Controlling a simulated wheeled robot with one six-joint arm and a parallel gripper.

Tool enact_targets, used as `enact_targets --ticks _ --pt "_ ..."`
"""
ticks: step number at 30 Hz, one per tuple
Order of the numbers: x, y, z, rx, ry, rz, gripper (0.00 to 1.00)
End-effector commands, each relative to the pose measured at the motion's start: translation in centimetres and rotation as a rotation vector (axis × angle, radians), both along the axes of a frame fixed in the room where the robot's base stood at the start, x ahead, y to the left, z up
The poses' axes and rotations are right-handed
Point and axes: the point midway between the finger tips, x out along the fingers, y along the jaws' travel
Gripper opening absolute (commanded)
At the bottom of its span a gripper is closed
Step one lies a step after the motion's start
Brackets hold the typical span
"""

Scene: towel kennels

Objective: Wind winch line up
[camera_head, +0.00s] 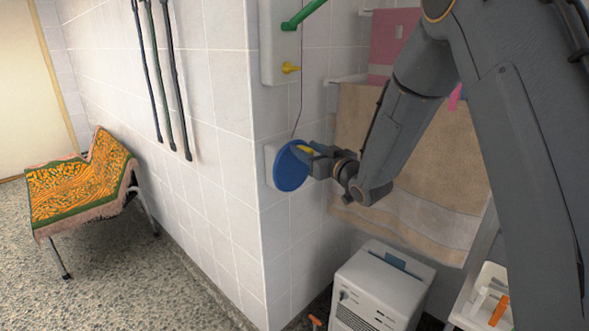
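The winch is a blue disc (289,172) on a pale mounting plate (269,166) at the wall corner. A thin dark line (301,95) runs up from it past the white wall panel. A small yellow part (305,149), which looks like the winch's handle, shows at the disc's right edge. My gripper (308,158) is at the right side of the disc, close against the yellow part. The fingers overlap the disc and handle, so I cannot tell whether they are closed on it.
The white panel carries a green lever (303,15) and a yellow knob (290,68). Beige towel (400,150) and pink towel (392,40) hang behind my arm. A white machine (380,290) stands below. A towel-draped chair (80,185) is left; floor between is clear.

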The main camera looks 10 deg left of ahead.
Motion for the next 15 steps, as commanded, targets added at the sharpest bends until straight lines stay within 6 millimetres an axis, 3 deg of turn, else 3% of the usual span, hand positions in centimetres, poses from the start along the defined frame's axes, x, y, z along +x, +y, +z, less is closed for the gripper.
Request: enact_targets --ticks 10,15 --pt "-0.15 0.59 0.24 0.002 -0.005 0.011 0.50" --pt "-0.69 -0.28 0.24 0.000 -0.004 0.008 0.50"
